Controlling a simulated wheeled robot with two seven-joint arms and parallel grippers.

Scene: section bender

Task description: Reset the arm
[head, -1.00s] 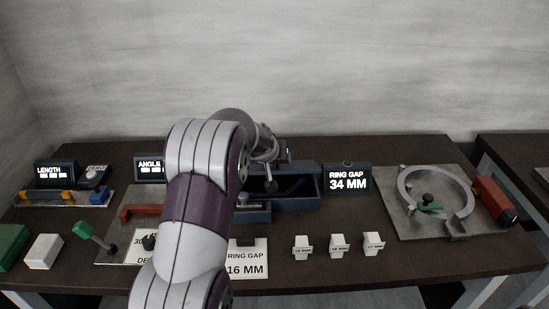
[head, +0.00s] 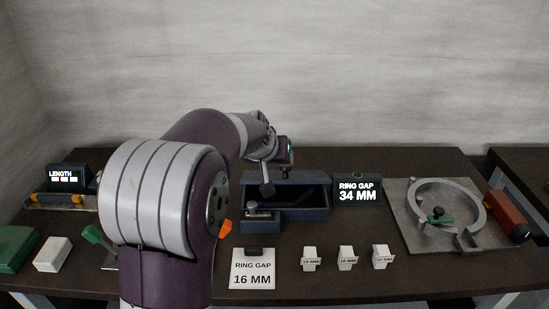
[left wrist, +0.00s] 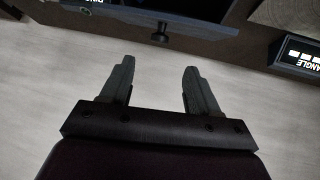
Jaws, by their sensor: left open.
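My left arm comes in from the lower left in the head view and arches over the table, its wrist end (head: 255,132) above the blue box. Its fingers cannot be made out there. In the left wrist view my left gripper (left wrist: 158,69) is open, with nothing between its two dark fingers and a pale grey surface behind them. A short rod with a dark block-like end (head: 267,189) hangs below the wrist in the head view; I cannot tell what it belongs to. My right gripper is not in view.
The blue open box (head: 312,214) stands beside the display (head: 358,190) reading RING GAP 34 MM. A 16 MM card (head: 253,270) and three small white blocks (head: 347,259) lie in front. At right, a split ring (head: 478,207) sits on a plate near a red-handled tool (head: 508,214).

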